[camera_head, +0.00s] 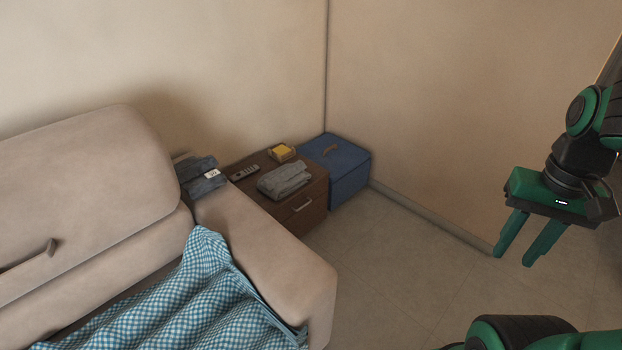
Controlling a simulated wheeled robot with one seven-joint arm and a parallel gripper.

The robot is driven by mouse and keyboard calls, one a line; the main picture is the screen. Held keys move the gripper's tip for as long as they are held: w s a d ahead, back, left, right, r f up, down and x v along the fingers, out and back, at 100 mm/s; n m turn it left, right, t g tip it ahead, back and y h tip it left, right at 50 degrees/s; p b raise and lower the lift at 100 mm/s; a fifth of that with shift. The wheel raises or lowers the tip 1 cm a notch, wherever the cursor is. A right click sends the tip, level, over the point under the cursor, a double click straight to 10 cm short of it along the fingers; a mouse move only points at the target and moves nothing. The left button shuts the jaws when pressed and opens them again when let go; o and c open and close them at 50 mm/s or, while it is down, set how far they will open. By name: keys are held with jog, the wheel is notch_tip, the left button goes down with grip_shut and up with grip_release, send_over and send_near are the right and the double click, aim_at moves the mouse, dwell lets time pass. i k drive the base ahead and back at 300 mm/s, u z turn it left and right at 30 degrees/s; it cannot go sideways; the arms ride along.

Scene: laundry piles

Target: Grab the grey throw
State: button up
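A folded grey throw (285,180) lies on top of the brown wooden side table (309,212), near its front edge. My gripper (517,256) is at the right of the view, pointing down, well apart from the throw. Its two green fingers are spread with a gap between them, and nothing shows between them.
A beige sofa (85,185) with a blue checked blanket (190,295) stands at left. Folded dark denim (203,176) lies by its armrest. A remote (244,173) and a yellow item (281,152) share the table. A blue box (349,172) stands beside it. The floor (400,270) is clear.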

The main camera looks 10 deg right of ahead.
aim_at(278, 184)
jog(key=z, duration=1.35)
jog(key=i, duration=2.85)
jog(key=u, duration=2.3)
jog(key=i, duration=0.65)
jog(key=z, duration=0.05)
